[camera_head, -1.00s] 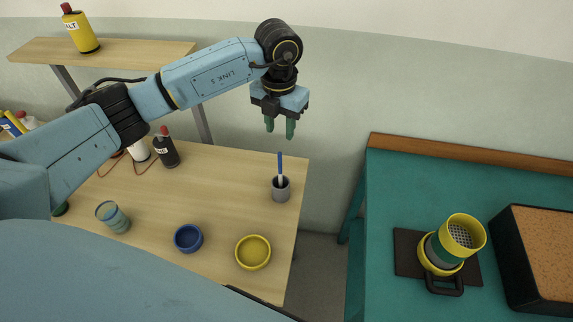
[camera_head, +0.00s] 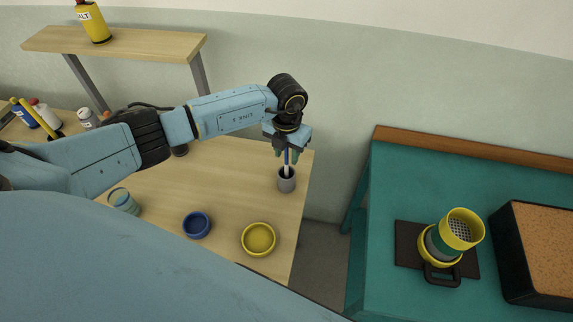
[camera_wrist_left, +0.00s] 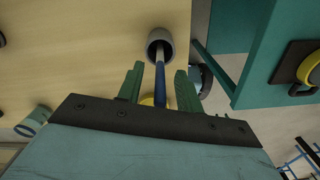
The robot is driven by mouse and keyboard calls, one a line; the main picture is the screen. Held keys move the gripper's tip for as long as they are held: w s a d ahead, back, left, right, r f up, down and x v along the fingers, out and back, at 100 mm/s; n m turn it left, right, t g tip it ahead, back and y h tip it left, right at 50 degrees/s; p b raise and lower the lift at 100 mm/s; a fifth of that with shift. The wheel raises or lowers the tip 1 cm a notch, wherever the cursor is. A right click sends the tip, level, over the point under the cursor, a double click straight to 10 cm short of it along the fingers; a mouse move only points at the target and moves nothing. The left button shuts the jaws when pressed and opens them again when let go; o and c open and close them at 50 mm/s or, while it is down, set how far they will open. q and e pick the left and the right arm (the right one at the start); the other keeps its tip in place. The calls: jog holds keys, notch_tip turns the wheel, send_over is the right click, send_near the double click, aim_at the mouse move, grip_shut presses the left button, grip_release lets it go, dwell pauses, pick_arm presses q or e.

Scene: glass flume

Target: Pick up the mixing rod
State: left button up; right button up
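The mixing rod (camera_head: 287,168), with a blue upper part and a pale lower part, stands nearly upright in a small grey cup (camera_head: 287,185) near the right edge of the wooden table. My left gripper (camera_head: 287,155) is above the cup, pointing down, with the rod's top between its green fingers. In the left wrist view the rod (camera_wrist_left: 160,72) runs from the grey cup (camera_wrist_left: 159,38) into the space between the fingers (camera_wrist_left: 158,84). Gaps show on both sides of it, so the gripper is open. My right gripper is in neither view.
A blue bowl (camera_head: 197,232), a yellow bowl (camera_head: 258,252) and a glass-like cup (camera_head: 122,203) are on the wooden table. Bottles stand at the far left, under a shelf (camera_head: 120,42). A teal table (camera_head: 395,190) with a yellow sieve cup (camera_head: 462,216) is at the right.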

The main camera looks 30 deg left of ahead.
pick_arm(q)
grip_shut()
jog(key=shift+r, duration=0.15)
